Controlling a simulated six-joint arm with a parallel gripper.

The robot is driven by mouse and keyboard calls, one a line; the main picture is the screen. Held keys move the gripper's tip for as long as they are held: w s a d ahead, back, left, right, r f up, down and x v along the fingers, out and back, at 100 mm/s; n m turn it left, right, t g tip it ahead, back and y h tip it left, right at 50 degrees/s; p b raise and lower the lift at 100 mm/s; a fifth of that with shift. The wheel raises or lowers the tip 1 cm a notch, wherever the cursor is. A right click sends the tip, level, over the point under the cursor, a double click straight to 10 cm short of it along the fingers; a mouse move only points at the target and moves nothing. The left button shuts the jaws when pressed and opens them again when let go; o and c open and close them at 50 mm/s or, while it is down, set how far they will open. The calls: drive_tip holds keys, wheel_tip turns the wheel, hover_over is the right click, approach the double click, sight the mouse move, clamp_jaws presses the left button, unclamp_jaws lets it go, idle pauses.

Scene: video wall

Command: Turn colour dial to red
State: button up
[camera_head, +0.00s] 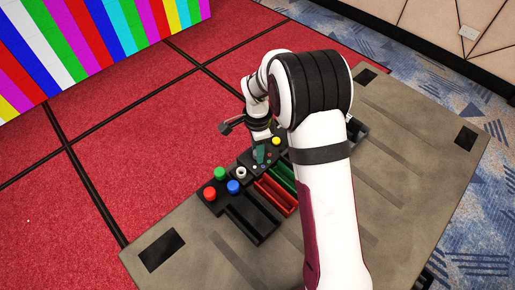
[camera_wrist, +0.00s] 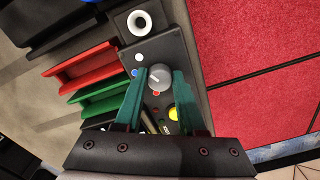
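The colour dial (camera_wrist: 159,78) is a round grey knob on a dark panel, with small white, blue and red dots around its edge. A pale mark shows on its face, but I cannot tell clearly which dot it points to. My gripper (camera_wrist: 160,73) has two green fingers, spread apart with the dial between their tips in the wrist view. I cannot tell whether they touch it. In the head view my gripper (camera_head: 260,154) is over the panel and hides the dial.
Red (camera_head: 210,193), green (camera_head: 221,174) and blue (camera_head: 233,187) buttons and a white ring-topped control (camera_head: 240,173) stand near the gripper. A yellow button (camera_head: 276,141) is on the other side. Red and green slots (camera_wrist: 83,65) lie beside the panel. A colour-striped video wall (camera_head: 90,40) stands beyond.

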clamp_jaws()
drive_tip(key=shift+n, duration=0.3)
drive_tip(key=n, duration=0.5)
drive_tip(key=shift+n, duration=0.3)
drive_tip(key=n, duration=0.5)
drive_tip(key=shift+d, duration=0.1)
drive_tip(key=n, duration=0.6)
drive_tip(key=shift+n, duration=0.4)
drive_tip(key=n, duration=0.5)
drive_tip(key=shift+n, duration=0.3)
